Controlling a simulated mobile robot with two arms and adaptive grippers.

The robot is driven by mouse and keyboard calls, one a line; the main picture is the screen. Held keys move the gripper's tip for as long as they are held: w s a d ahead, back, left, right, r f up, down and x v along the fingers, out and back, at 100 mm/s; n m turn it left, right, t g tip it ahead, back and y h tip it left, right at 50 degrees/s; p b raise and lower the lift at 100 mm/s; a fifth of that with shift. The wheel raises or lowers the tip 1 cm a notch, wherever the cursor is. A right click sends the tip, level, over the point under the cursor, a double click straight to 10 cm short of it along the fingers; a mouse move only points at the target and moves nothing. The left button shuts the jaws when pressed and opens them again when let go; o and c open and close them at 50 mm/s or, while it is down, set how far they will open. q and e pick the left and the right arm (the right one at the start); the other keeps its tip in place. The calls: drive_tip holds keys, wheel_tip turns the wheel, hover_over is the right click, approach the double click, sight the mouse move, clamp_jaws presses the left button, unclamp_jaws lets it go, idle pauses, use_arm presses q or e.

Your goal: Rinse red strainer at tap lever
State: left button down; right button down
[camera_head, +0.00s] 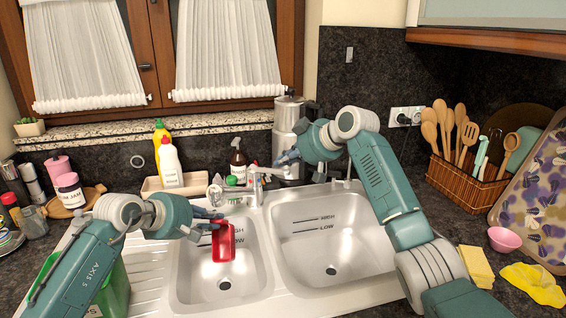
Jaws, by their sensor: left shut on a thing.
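The red strainer (223,245) hangs over the left sink basin (195,270), below the tap. My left gripper (212,223) is shut on its upper edge and holds it above the basin floor. The silver tap (256,186) stands behind the sinks, near the divider between the basins. Its lever (262,170) is at the top, close to my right gripper (284,158). The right fingers are small and dark here, and I cannot tell whether they touch the lever. No water stream is clearly visible.
The right basin (330,245) is empty. Yellow and white bottles (170,165), a brown spray bottle (238,160) and a metal kettle-like appliance (290,125) stand behind the sinks. A utensil basket (465,180), pink bowl (504,240) and yellow cloths (530,285) are at right.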

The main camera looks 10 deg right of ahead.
drive_tip(key=shift+w+r, duration=0.1)
drive_tip(key=shift+r, duration=0.9)
drive_tip(key=r, duration=0.3)
drive_tip(key=shift+w+a+r, duration=0.1)
drive_tip(key=shift+w+a, duration=0.1)
drive_tip(key=shift+w, duration=0.15)
drive_tip(key=f+v, duration=0.1)
drive_tip(key=v, duration=0.8)
drive_tip(key=shift+s+d+r, duration=0.2)
drive_tip(key=shift+s+r, duration=0.05)
drive_tip(key=shift+s, duration=0.25)
use_arm(q)
drive_tip(key=s+a, duration=0.3)
drive_tip(key=s, duration=0.4)
drive_tip(key=shift+s, duration=0.2)
drive_tip(key=shift+a, duration=0.1)
